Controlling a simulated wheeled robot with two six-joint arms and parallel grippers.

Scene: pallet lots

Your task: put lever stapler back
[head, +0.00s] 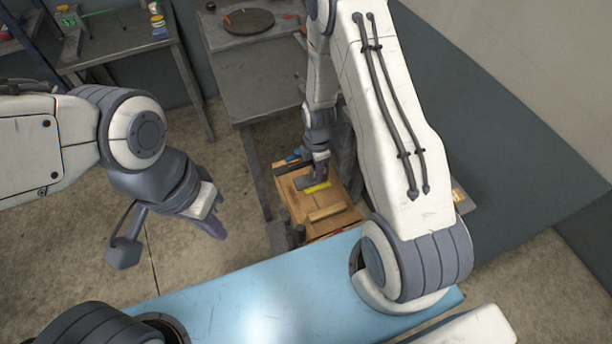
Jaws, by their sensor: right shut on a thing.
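My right gripper (318,168) reaches down over a wooden box or pallet top (343,215) on the floor, beyond the blue surface. It is shut on a small dark grey thing (304,183), which I take to be the lever stapler. The gripper hides part of it, and I cannot tell whether it touches the wood. A yellow strip (318,188) lies right beside it. My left gripper (212,218) hangs over the bare floor at left, with nothing visible in it. Its finger gap is not clear from this angle.
A grey table (262,85) stands behind the wooden box, with a dark round disc (248,21) on it. Another table (115,40) at upper left carries small items. A wooden block (327,212) lies on the box top. Open floor (185,262) lies at left.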

